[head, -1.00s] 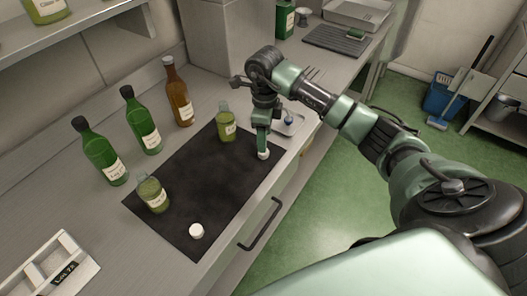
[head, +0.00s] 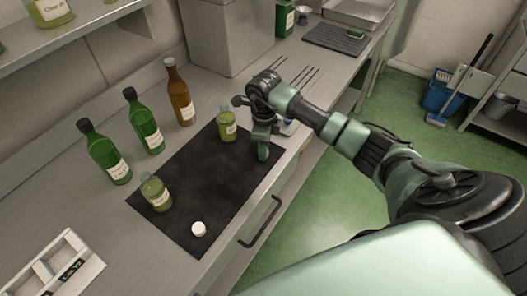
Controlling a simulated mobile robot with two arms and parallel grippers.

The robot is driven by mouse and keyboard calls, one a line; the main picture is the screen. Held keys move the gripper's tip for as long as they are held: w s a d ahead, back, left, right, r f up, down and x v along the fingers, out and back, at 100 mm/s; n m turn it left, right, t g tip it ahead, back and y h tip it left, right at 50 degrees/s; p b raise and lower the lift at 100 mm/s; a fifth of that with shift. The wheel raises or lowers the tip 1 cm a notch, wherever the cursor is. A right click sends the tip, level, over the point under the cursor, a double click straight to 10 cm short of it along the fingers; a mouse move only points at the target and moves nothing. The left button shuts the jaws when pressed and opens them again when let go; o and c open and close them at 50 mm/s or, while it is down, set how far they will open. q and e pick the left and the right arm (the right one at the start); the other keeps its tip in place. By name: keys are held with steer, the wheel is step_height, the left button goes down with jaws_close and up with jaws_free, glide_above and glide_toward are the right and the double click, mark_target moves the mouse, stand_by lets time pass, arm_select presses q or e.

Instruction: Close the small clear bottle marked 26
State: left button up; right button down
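Two small clear bottles with yellow-green contents stand uncapped on the black mat (head: 205,185). One small bottle (head: 227,127) is at the mat's far end, the other small bottle (head: 155,194) at its near left. Their label numbers are too small to read, so I cannot tell which is 26. A white cap (head: 198,229) lies on the mat's near end. My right gripper (head: 262,154) points down at the mat's right edge, right of the far bottle and apart from it. Its fingers hide the spot between them; I see no second cap there. My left gripper is not in view.
Two green bottles (head: 146,128) and a brown bottle (head: 179,97) stand behind the mat. A white compartment tray (head: 72,262) is at the near left. A small dish (head: 288,127) is partly hidden behind my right gripper. The middle of the mat is clear.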

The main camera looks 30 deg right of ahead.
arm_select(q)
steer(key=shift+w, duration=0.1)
arm_select(e)
steer(key=shift+r, duration=0.15)
arm_select(q)
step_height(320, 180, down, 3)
steer(key=b, duration=0.2)
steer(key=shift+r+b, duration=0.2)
steer(key=shift+b, duration=0.1)
arm_select(e)
step_height(320, 180, up, 20)
steer(key=s+a+f+n, duration=0.3)
steer(key=s+a+n, duration=0.3)
steer(key=n, duration=0.7)
steer(key=s+a+f+n, duration=0.4)
steer(key=s+a+n, duration=0.3)
steer(key=n, duration=0.7)
steer(key=shift+s+a, duration=0.25)
steer(key=shift+s, duration=0.7)
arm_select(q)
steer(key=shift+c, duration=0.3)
